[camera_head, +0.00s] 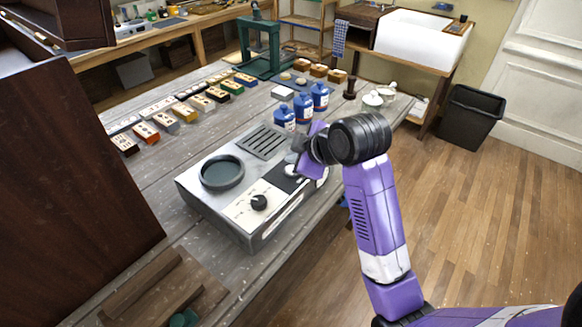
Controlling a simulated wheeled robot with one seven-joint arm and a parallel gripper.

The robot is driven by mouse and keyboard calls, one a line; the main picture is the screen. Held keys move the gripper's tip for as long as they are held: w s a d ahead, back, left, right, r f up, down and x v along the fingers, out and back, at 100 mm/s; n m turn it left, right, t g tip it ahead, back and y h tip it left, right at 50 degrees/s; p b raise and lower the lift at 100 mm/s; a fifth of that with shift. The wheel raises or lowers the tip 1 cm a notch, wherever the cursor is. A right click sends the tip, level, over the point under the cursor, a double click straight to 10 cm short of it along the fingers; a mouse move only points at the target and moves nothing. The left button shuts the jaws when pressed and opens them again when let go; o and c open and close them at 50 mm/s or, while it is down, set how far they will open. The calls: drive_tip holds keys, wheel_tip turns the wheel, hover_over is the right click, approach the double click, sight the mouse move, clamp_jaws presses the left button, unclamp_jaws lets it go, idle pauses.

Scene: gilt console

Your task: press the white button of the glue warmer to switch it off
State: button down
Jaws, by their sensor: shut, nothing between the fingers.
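The glue warmer (212,212) is a grey metal box on the workbench, with a round dark well, a slotted grille and a pale front panel bearing a black knob (259,202). A small white button (290,171) shows on a dark patch at the panel's right end. My purple gripper (308,164) is shut and empty at that right end, just beside the button in the picture. The gripper and wrist cover part of the warmer's right side. I cannot tell whether the fingertips touch the button or hover above it.
Blue bottles (303,108) stand close behind my gripper. Rows of small labelled blocks (188,112) lie behind the warmer, with a green press (262,50) beyond. A dark wooden cabinet (70,190) blocks the left. A wooden tray (165,290) lies in front.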

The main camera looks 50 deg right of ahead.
drive_tip(key=shift+f, duration=0.1)
idle(0.3)
drive_tip(key=shift+f, duration=0.35)
drive_tip(key=shift+f, duration=0.45)
idle(0.7)
drive_tip(key=shift+r, duration=0.1)
drive_tip(key=shift+r+p, duration=0.75)
drive_tip(key=shift+r, duration=0.05)
drive_tip(key=shift+r, duration=0.1)
wheel_tip(320, 180, up, 6)
drive_tip(key=p, duration=0.6)
idle(0.4)
